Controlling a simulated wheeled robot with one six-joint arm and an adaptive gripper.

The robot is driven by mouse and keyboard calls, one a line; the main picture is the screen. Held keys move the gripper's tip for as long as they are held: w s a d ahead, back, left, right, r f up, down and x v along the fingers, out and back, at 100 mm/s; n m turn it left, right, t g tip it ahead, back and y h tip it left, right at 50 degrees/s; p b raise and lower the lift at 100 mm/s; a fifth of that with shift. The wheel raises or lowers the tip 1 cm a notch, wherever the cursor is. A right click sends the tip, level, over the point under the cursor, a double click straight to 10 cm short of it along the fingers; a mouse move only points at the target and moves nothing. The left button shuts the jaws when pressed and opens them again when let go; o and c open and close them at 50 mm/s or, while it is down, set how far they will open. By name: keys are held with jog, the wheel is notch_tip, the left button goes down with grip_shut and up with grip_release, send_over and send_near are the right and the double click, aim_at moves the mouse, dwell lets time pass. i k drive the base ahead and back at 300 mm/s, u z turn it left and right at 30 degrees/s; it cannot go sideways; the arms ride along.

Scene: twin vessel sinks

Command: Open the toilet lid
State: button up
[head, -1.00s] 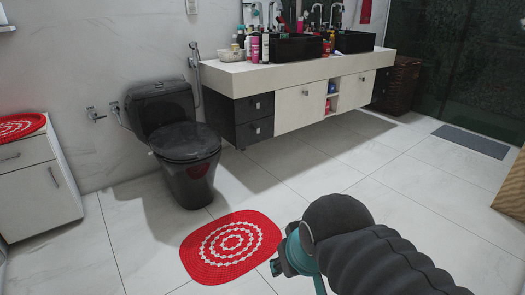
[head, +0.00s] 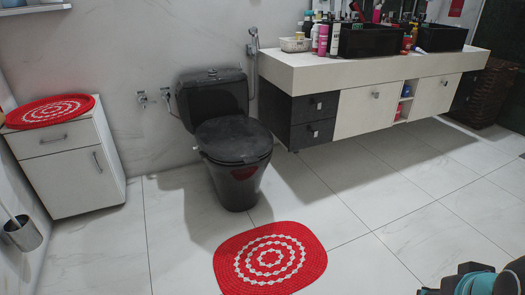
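The black toilet (head: 236,187) stands against the back wall in the head view, left of the vanity. Its dark lid (head: 233,139) is shut, lying flat over the bowl in front of the tank (head: 212,98). Part of my arm with a teal piece (head: 474,281) shows at the bottom right corner, well away from the toilet. My gripper's fingertips are outside the picture or too cut off to make out.
A red and white rug (head: 271,258) lies on the floor in front of the toilet. A white cabinet (head: 72,172) stands at the left, a brush holder (head: 22,233) near the left wall. The long vanity (head: 365,75) juts out at the right.

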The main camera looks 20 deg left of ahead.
aim_at(233, 138)
jog(key=i, duration=1)
jog(key=u, duration=1.55)
